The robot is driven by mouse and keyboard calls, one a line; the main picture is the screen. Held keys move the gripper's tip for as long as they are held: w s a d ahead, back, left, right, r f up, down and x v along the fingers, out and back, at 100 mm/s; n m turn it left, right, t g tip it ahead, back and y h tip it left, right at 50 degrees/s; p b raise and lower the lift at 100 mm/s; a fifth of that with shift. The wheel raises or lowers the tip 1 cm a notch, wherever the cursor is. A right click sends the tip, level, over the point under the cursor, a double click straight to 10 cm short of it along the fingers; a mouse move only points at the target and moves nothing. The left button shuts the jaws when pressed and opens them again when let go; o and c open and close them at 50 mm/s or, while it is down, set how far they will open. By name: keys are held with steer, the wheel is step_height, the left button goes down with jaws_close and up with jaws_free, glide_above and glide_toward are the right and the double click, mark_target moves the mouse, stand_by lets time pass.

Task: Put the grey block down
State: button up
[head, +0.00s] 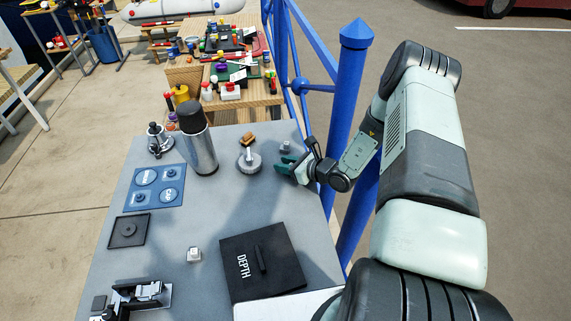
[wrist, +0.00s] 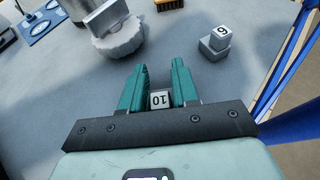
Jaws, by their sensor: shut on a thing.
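My gripper (head: 287,163) is at the right side of the grey table (head: 215,235), low over its top. In the wrist view, its teal fingers (wrist: 160,75) are closed on a small grey block with a pale face marked "10" (wrist: 160,99). The block sits deep between the fingers; in the head view the fingers hide it. I cannot tell whether it touches the table. Another small numbered block (wrist: 220,36) rests on a grey piece (wrist: 213,50) ahead and right of the fingers; the pair also shows in the head view (head: 285,146).
A round grey knobbed piece (head: 249,162) stands left of my gripper, with a steel flask (head: 201,150) beyond. A black "DEPTH" panel (head: 285,260), a pale cube (head: 194,254) and a black square tray (head: 113,232) lie nearer. A blue post (head: 350,130) borders the right edge.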

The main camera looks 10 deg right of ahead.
steer(key=shift+f, duration=0.15)
steer(key=o, duration=1)
steer(key=shift+o, duration=0.2)
steer(key=shift+r, duration=0.2)
steer(key=v, duration=1.2)
